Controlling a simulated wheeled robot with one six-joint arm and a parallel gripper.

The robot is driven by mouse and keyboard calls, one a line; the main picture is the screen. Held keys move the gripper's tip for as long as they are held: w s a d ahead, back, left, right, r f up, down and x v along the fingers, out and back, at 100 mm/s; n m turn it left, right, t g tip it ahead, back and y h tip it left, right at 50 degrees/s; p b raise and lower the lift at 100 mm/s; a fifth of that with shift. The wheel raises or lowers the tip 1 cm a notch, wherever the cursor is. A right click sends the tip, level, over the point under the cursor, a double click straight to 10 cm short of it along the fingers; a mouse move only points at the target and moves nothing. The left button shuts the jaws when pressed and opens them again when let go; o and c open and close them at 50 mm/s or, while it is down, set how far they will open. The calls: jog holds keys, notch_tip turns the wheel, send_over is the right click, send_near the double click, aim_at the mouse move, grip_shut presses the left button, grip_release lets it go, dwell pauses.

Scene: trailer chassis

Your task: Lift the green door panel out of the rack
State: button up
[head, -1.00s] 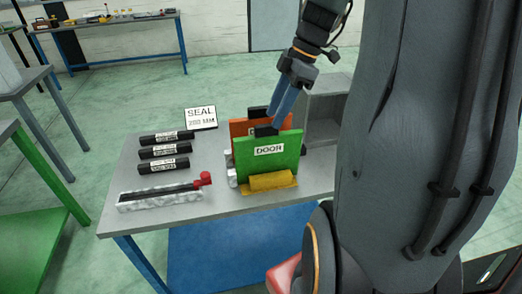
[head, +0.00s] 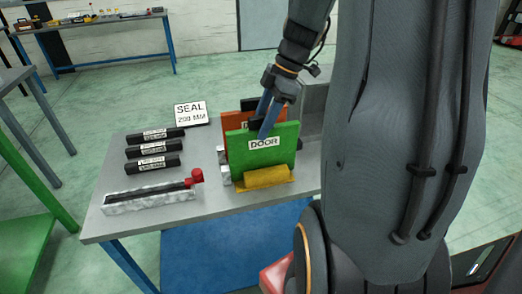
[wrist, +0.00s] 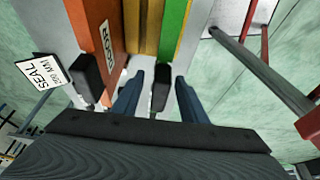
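The green door panel (head: 277,146) stands upright in the yellow rack (head: 265,177) on the grey table, with a "DOOR" label on its face. In the wrist view its green edge (wrist: 173,30) runs beside the yellow rack part. A black grip block (wrist: 160,88) on the panel lies between my fingers, with a visible gap on both sides. My gripper (head: 262,124) has two blue fingers, spread apart above the panel's top; it also shows in the wrist view (wrist: 159,77). It holds nothing. The fingers partly hide the block in the head view.
An orange panel (head: 234,122) with its own black block (wrist: 87,75) stands just behind the green one. Several black seal strips (head: 151,147), a white-grey channel with a red end (head: 150,200) and a SEAL sign (head: 191,113) are to the left. A grey box stands right.

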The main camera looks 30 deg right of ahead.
aim_at(259, 149)
jog(key=shift+p+x, duration=0.8)
jog(key=shift+x, duration=1.45)
jog(key=shift+a+r, duration=0.1)
grip_shut()
